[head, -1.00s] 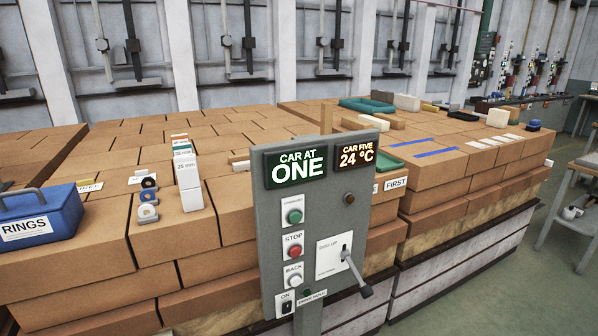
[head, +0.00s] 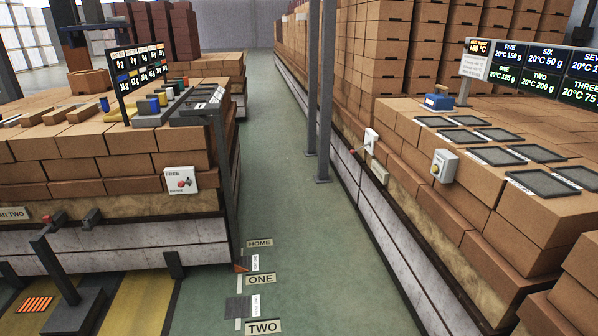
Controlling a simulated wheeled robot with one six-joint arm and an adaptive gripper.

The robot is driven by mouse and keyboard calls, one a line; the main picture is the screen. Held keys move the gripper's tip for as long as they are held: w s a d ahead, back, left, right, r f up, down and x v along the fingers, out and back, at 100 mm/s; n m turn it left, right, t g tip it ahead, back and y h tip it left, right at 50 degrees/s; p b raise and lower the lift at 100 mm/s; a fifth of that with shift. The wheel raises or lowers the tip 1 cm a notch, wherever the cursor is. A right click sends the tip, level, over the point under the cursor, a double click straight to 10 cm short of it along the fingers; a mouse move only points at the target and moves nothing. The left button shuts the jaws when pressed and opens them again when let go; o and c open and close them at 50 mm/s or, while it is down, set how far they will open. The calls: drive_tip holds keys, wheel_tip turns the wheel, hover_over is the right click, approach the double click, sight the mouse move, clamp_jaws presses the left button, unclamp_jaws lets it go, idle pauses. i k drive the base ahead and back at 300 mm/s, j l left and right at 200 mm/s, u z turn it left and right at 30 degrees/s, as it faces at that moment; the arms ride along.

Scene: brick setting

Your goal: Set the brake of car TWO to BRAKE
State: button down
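In the head view a brick-laden car stands at the left, with a sign reading CAR TWO (head: 12,214), its first letters cut off by the frame edge. A white brake plate (head: 170,185) is on the front right of this car's side. It reads FREE at the top, and the lower word looks like BRAKE. My gripper is not in view.
Floor plates HOME (head: 259,243), ONE (head: 260,280) and TWO (head: 263,327) lie beside the left car. Dark posts (head: 321,100) stand in the aisle. A dark stand (head: 60,275) is at front left. Another brick-laden car (head: 385,235) lines the right.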

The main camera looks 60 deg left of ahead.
sight(181, 184)
drive_tip(key=u, duration=2.45)
drive_tip(key=i+j, duration=0.1)
drive_tip(key=i, duration=1.3)
drive_tip(key=i+j+z, duration=0.1)
drive_tip(key=i, duration=0.6)
